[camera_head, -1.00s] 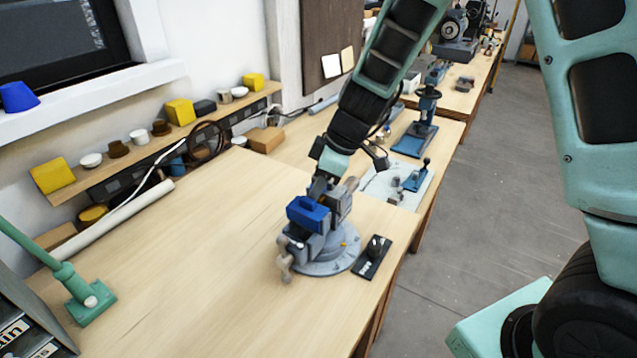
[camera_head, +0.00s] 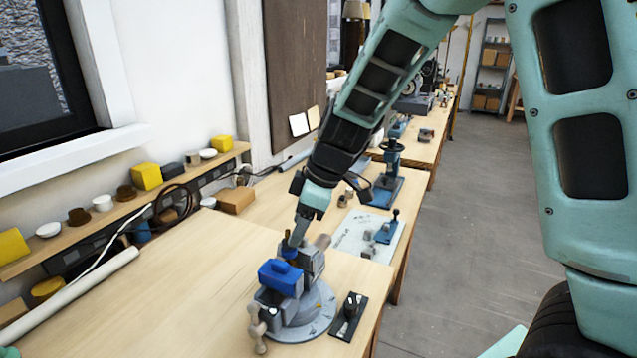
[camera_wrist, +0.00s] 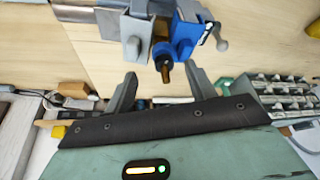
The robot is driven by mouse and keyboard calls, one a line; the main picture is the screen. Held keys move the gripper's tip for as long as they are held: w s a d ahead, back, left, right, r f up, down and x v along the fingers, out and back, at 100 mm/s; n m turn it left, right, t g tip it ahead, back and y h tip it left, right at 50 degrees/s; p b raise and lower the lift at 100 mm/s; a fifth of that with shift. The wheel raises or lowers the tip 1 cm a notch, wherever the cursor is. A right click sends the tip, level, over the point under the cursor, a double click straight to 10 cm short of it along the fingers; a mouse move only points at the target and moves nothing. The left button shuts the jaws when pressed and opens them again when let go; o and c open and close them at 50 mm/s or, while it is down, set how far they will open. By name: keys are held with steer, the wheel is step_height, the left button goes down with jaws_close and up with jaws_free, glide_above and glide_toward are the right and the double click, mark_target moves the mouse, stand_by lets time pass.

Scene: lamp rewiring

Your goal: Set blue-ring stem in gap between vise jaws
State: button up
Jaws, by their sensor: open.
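My gripper (camera_head: 293,243) is just above the vise. In the wrist view my gripper (camera_wrist: 161,92) is open, its fingers apart on either side of the stem and not touching it.
A pale mat with blue tools (camera_head: 365,238) and a blue press (camera_head: 386,185) are behind. A wall shelf (camera_head: 120,205) with cups runs along the left. The bench left of the vise (camera_head: 170,300) is clear.

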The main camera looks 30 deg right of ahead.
steer(key=b+v, duration=0.1)
steer(key=v, duration=1)
steer(key=shift+r, duration=0.25)
steer(key=a+p+v, duration=0.1)
steer(key=p+v, duration=0.3)
steer(key=v, duration=0.4)
steer(key=shift+r+p, duration=0.3)
steer(key=shift+r, duration=0.35)
steer(key=shift+w, duration=0.2)
steer(key=s+a+f+m+h+b, duration=0.1)
steer(key=s+a+f+b, duration=0.1)
steer(key=s+a+f, duration=0.2)
steer(key=s+a+f+m+g+h+b, duration=0.1)
steer(key=s+a+f+b, duration=0.2)
steer(key=s+f, duration=0.7)
steer(key=s+a+f+m+g+h+b, duration=0.1)
steer(key=s+a+f+b, duration=0.2)
steer(key=s+a+f, duration=0.4)
steer(key=shift+s+f+m, duration=0.4)
steer(key=shift+s+f, duration=0.2)
steer(key=shift+f, duration=0.1)
